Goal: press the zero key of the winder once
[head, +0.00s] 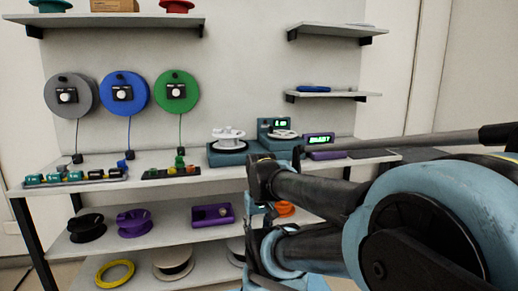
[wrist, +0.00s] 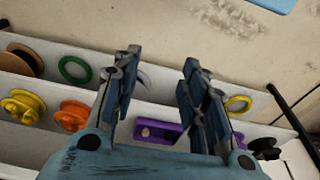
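The winder (head: 228,155) appears to be the teal machine on the right half of the table in the head view, with a white spool on its base. A teal box with a small lit display (head: 281,124) stands beside it. The zero key is too small to make out, and my arm partly covers the front of this area. My gripper (wrist: 160,88) is open and empty in the wrist view, its two dark blue fingers well apart. In the head view, the end of my arm is in front of the table edge, below the winder. The winder does not show in the wrist view.
A purple unit with a green display (head: 319,139) stands right of the winder. Grey, blue and green discs (head: 124,93) hang on the wall. The lower shelf holds spools and a purple box (head: 212,214).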

